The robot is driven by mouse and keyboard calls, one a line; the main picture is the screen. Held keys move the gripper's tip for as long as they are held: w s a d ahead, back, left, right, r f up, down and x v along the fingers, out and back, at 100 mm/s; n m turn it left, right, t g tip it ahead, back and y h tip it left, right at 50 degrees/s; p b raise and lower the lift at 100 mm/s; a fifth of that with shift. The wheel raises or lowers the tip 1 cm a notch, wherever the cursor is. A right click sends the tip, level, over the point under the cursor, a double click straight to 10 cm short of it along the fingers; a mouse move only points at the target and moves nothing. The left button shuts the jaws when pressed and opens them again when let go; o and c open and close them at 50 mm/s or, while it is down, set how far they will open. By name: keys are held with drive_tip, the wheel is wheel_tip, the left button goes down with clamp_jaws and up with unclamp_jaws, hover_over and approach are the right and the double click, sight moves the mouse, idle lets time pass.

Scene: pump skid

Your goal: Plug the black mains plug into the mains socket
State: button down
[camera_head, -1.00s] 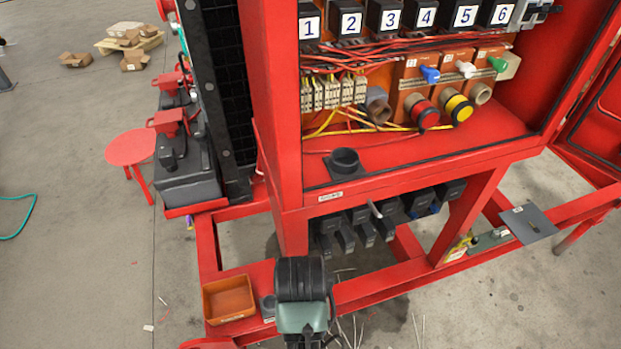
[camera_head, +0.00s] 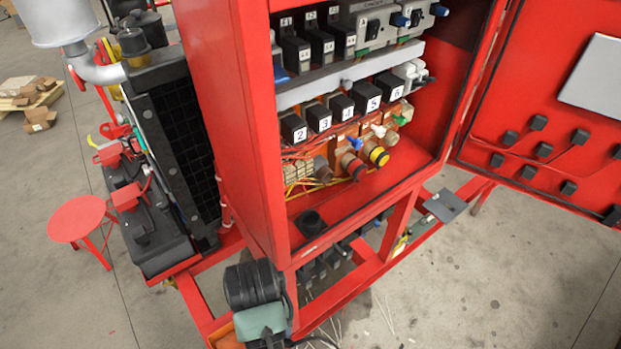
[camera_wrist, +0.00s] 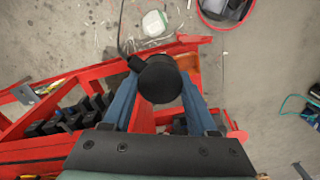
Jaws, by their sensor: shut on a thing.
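In the wrist view, my gripper (camera_wrist: 158,88) has its two blue fingers closed on the black mains plug (camera_wrist: 160,80). The plug shows as a round black end, with a dark cable running up from its left side. It is held over the skid frame and floor. In the head view, my black and green wrist (camera_head: 258,300) is at the bottom, in front of the open red cabinet (camera_head: 235,130); it hides the fingers and plug. Several devices and round connectors sit inside the cabinet. I cannot tell for certain which one is the mains socket.
The open door (camera_head: 550,120) is at the right. A black radiator (camera_head: 178,140) and a red stool (camera_head: 78,218) are at the left. An orange bin (camera_head: 226,338) is partly hidden behind my wrist.

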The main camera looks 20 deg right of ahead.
wheel_tip(320, 180, up, 4)
drive_tip(key=shift+w+f+p, duration=0.15)
drive_tip(key=shift+f+p, duration=0.1)
drive_tip(key=shift+p, duration=0.55)
drive_tip(key=shift+w+f+b, duration=0.1)
drive_tip(key=shift+w+b, duration=0.25)
drive_tip(key=shift+s+f, duration=0.1)
